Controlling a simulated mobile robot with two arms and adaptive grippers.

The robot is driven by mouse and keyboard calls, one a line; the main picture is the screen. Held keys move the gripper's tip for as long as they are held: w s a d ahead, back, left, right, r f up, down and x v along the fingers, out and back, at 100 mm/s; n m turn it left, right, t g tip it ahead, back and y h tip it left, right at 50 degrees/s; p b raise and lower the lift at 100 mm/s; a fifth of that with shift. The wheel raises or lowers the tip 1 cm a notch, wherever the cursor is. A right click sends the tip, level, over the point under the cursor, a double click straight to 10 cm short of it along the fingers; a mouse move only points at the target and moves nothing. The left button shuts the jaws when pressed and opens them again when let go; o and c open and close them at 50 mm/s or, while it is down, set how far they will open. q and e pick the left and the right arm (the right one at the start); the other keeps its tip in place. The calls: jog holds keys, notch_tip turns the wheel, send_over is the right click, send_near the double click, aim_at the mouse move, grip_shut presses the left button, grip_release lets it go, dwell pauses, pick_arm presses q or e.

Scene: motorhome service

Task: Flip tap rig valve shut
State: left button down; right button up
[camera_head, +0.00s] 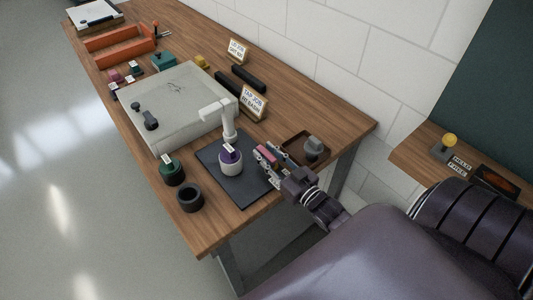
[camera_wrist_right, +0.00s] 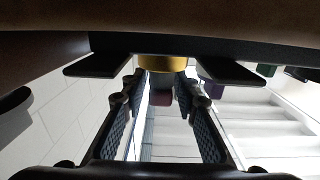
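The tap rig has a pale upright tap (camera_head: 229,124) with a spout, standing on a dark mat (camera_head: 211,156). A white cup-like part with a purple top (camera_head: 231,164) stands in front of it. My right gripper (camera_head: 265,157) is just right of the rig, low over the mat's right side. A small pink-red piece (camera_head: 266,150) shows at its fingers; whether it is the valve lever is unclear. My left gripper is out of view.
A grey slab (camera_head: 178,100) lies left of the rig. A green-topped jar (camera_head: 173,173) and a dark ring (camera_head: 190,198) stand near the front edge. A brown tray (camera_head: 292,145) with a grey piece lies right of the gripper. A sign (camera_head: 252,102) stands behind.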

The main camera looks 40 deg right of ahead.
jog(key=shift+o, duration=0.2)
jog(key=shift+s, duration=0.1)
jog(key=shift+s+f, duration=0.1)
jog(key=shift+s, duration=0.25)
jog(key=s, duration=1.1)
jog(key=shift+d, duration=0.35)
jog(key=shift+s, duration=0.1)
